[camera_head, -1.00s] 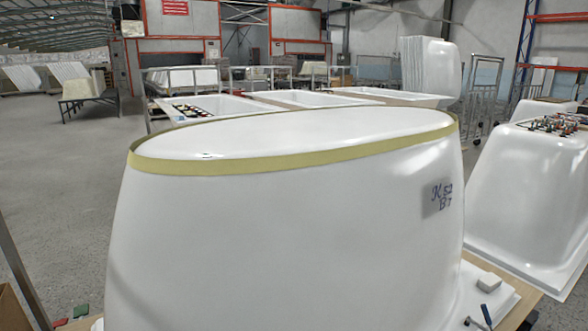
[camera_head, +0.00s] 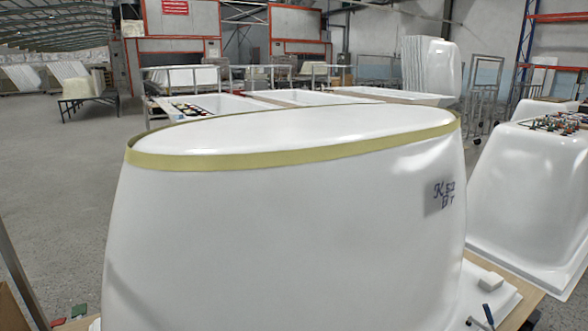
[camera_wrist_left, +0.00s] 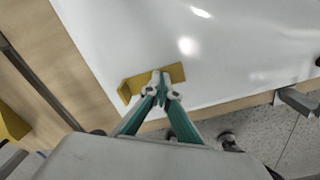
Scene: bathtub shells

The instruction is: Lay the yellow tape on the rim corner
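A large white bathtub shell (camera_head: 280,235) stands upside down in the middle of the head view. A yellow tape band (camera_head: 250,159) runs around its upper edge. In the left wrist view, my left gripper (camera_wrist_left: 161,80) has its teal fingers together on a short, bent piece of yellow tape (camera_wrist_left: 172,74). The piece is over a glossy white surface (camera_wrist_left: 190,30), near its lower left corner. I cannot tell whether it touches that surface. Neither gripper shows in the head view, and I do not see my right gripper.
A wooden tabletop (camera_wrist_left: 65,70) borders the white surface in the wrist view. A small white block (camera_head: 490,281) and a blue-handled tool (camera_head: 487,315) lie at the lower right. Another white shell (camera_head: 525,190) stands right. Open floor (camera_head: 50,180) lies left.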

